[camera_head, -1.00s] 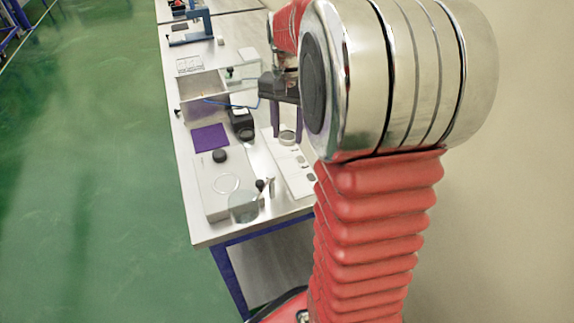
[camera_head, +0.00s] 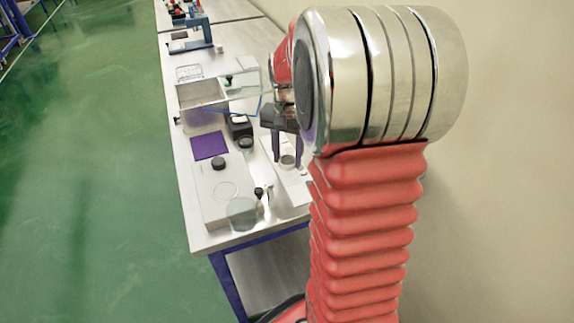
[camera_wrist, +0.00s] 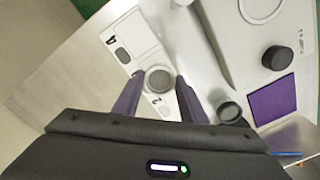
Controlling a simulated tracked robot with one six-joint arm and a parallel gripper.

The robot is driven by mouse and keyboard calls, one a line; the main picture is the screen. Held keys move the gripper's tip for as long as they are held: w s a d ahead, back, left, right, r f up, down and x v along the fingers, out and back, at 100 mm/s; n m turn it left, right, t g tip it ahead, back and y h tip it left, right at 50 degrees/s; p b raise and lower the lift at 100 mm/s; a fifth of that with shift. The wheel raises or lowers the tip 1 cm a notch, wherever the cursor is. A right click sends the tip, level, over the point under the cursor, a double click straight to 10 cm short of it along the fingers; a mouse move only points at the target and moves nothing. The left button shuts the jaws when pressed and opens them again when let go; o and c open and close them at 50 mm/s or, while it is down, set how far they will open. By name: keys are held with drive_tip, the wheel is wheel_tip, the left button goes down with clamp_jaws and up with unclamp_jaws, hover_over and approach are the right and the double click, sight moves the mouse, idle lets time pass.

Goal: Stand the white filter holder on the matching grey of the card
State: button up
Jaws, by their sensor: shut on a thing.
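The filter holder (camera_wrist: 158,78) is a small round cup with a pale rim and a greyish inside; it also shows in the head view (camera_head: 287,161). My gripper (camera_wrist: 160,86) is shut on it, one dark purple finger on each side. In the head view my gripper (camera_head: 287,158) hangs over the white card (camera_head: 297,190). In the wrist view the card (camera_wrist: 133,38) carries printed numbers, and a dark grey patch (camera_wrist: 123,55) lies beside the "4". The holder and fingers hide part of the card. I cannot tell whether the holder touches it.
Left of the card are a pale flat box (camera_head: 208,195) with a black knob (camera_head: 218,163), a purple mat (camera_head: 209,146) and a dark round-ended device (camera_head: 240,130). A clear disc (camera_head: 242,212) stands near the table's front edge. A clear-walled box (camera_head: 200,93) is farther back.

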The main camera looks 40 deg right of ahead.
sight(288, 162)
drive_tip(key=shift+f, duration=1.9)
drive_tip(key=shift+f, duration=0.1)
drive_tip(key=o, duration=1.1)
wheel_tip(288, 162, up, 12)
